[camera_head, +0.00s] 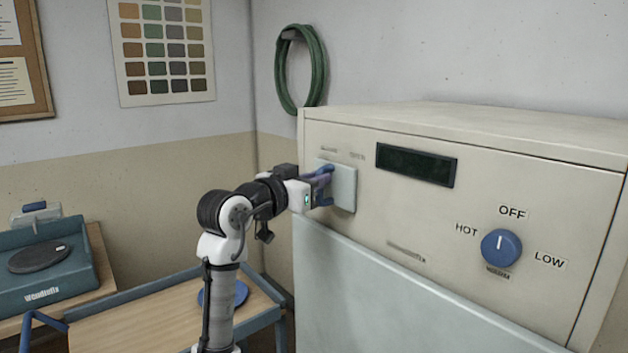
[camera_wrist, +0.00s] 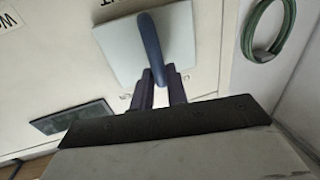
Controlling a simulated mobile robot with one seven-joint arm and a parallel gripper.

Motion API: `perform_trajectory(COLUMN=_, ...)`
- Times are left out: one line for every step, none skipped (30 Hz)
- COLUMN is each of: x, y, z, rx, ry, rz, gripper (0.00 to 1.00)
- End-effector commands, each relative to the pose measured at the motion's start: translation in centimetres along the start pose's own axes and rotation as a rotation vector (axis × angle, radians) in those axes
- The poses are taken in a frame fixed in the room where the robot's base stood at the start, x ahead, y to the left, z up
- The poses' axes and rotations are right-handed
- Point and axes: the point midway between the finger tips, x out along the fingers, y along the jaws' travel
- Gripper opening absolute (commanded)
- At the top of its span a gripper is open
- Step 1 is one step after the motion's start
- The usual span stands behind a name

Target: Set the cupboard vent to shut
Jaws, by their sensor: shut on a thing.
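The cupboard (camera_head: 480,150) is a cream box with a front panel at the right of the head view. The vent's pale square plate (camera_head: 346,190) sits at the panel's left end, below two small labels too faint to read surely. A blue handle (camera_wrist: 152,48) stands on the plate (camera_wrist: 118,48) in the wrist view. My gripper (camera_head: 324,187) is at the plate, with its fingers shut on the blue handle. In the wrist view my gripper (camera_wrist: 160,88) meets the handle's near end. The fingers hide part of the handle in the head view.
A dark display (camera_head: 415,165) and a blue knob (camera_head: 501,247), marked OFF, HOT and LOW, are to the right on the panel. A green hose coil (camera_head: 301,70) hangs on the wall behind. A wooden-topped trolley (camera_head: 130,318) and a teal machine (camera_head: 50,275) stand at the left.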

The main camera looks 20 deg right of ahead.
Motion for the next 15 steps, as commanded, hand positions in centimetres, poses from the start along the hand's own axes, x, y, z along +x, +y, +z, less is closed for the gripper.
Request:
perform_trajectory(x=-0.17, y=-0.58, z=-0.43, rx=-0.002, ry=0.011, rz=-0.016, gripper=0.00)
perform_trajectory(x=-0.18, y=-0.59, z=-0.45, rx=-0.002, ry=0.011, rz=-0.016, gripper=0.16)
perform_trajectory(x=-0.18, y=-0.58, z=-0.45, rx=-0.002, ry=0.011, rz=-0.016, gripper=0.22)
perform_trajectory(x=-0.19, y=-0.57, z=-0.46, rx=-0.002, ry=0.011, rz=-0.015, gripper=0.26)
perform_trajectory(x=-0.19, y=-0.55, z=-0.46, rx=-0.001, ry=0.010, rz=-0.015, gripper=0.29)
perform_trajectory(x=-0.18, y=-0.51, z=-0.44, rx=-0.001, ry=0.010, rz=-0.014, gripper=0.35)
perform_trajectory(x=-0.17, y=-0.48, z=-0.43, rx=-0.001, ry=0.009, rz=-0.013, gripper=0.36)
perform_trajectory(x=-0.16, y=-0.45, z=-0.41, rx=-0.001, ry=0.009, rz=-0.012, gripper=0.36)
perform_trajectory(x=-0.15, y=-0.42, z=-0.38, rx=-0.001, ry=0.008, rz=-0.012, gripper=0.36)
perform_trajectory(x=-0.14, y=-0.39, z=-0.36, rx=-0.001, ry=0.008, rz=-0.011, gripper=0.36)
perform_trajectory(x=-0.13, y=-0.37, z=-0.34, rx=0.000, ry=0.007, rz=-0.010, gripper=0.36)
perform_trajectory(x=-0.12, y=-0.35, z=-0.32, rx=0.000, ry=0.007, rz=-0.010, gripper=0.36)
perform_trajectory(x=-0.11, y=-0.33, z=-0.30, rx=0.000, ry=0.007, rz=-0.009, gripper=0.36)
perform_trajectory(x=-0.13, y=-0.32, z=-0.28, rx=0.000, ry=0.006, rz=-0.009, gripper=0.36)
perform_trajectory(x=-0.20, y=-0.31, z=-0.25, rx=0.000, ry=0.006, rz=-0.009, gripper=0.36)
